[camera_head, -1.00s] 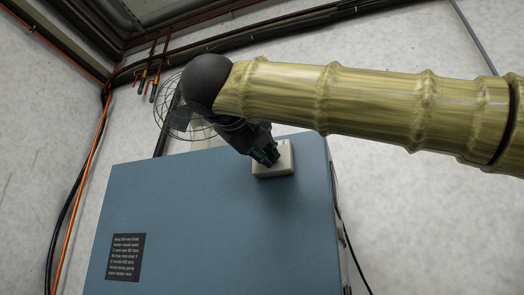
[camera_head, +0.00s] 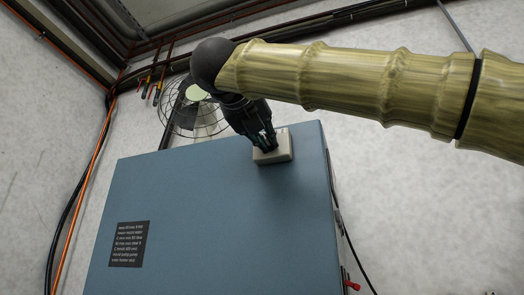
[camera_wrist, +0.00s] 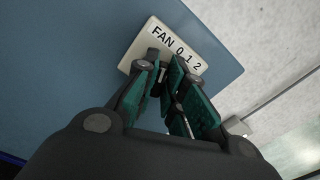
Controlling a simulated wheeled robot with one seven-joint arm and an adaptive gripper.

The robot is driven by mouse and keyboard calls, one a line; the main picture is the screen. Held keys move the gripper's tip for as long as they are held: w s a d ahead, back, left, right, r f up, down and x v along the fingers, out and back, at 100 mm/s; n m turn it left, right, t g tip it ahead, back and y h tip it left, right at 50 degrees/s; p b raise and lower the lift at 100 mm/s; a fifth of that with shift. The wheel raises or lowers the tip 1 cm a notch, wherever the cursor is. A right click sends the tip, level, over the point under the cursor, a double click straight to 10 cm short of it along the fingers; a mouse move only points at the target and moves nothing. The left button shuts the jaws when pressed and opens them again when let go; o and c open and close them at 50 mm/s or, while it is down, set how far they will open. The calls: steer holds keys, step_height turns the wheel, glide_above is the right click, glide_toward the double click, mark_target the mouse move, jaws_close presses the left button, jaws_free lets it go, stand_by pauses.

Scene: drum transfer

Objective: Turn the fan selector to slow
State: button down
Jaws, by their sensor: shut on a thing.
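The fan selector (camera_head: 279,152) is a small cream box on the upper right of the blue cabinet's face. In the wrist view, its plate (camera_wrist: 187,37) is lettered "FAN 0 1 2". My gripper (camera_head: 266,144) is at the selector, with its dark green-padded fingers against the front of the box. In the wrist view, my gripper (camera_wrist: 165,70) is shut on the selector's knob. The fingers hide most of the knob, so I cannot tell which number it points at.
The blue cabinet (camera_head: 200,205) carries a black label (camera_head: 129,244). A wire-guarded fan (camera_head: 205,119) is behind the cabinet's top edge. Cables run along the wall at left, and a dark cable hangs beside the cabinet's right side, near a small red part (camera_head: 352,285).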

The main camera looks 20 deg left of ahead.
steer(key=shift+d+m+b, duration=0.1)
steer(key=shift+m+b, duration=1.95)
steer(key=shift+m, duration=0.05)
steer(key=c, duration=1.5)
jaws_free()
steer(key=shift+w, duration=0.1)
steer(key=s, duration=1.2)
steer(key=shift+a, duration=0.25)
